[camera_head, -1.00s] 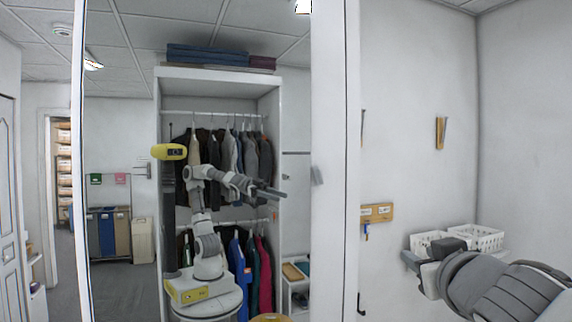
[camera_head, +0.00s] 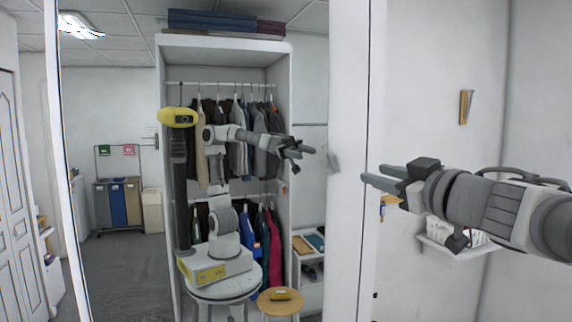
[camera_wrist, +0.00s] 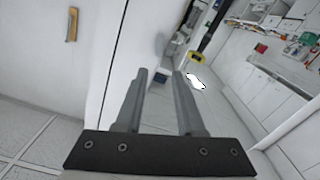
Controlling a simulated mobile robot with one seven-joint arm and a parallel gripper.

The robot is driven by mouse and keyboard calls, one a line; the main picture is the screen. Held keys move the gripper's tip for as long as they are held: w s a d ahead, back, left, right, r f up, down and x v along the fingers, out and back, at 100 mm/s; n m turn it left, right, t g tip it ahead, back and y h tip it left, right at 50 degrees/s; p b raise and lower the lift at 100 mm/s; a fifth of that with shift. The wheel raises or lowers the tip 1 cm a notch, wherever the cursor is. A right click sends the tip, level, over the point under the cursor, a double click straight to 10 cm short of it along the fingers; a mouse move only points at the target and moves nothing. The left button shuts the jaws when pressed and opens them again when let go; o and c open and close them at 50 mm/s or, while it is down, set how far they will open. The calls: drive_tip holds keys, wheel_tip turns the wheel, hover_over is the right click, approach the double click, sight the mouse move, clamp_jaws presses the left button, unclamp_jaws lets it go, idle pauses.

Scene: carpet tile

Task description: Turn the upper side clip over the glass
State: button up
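A tall glass pane (camera_head: 140,265) works as a mirror and reflects my own arm and a wardrobe. A small grey clip (camera_head: 333,160) sits at the pane's right edge, beside the white frame strip (camera_head: 347,240). In the wrist view the clip (camera_wrist: 160,44) is a blurred grey shape beyond the fingers; I cannot tell exactly how it is turned. My gripper (camera_head: 373,173) is to the right of the clip, apart from it, with its fingers pointing left. In the wrist view my gripper (camera_wrist: 160,80) is open, with nothing between its fingers.
The wardrobe, stools and bins appear as reflections. The wall between the frame strip and the hook is bare.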

sight(339, 163)
drive_tip(key=x, duration=1.3)
clamp_jaws()
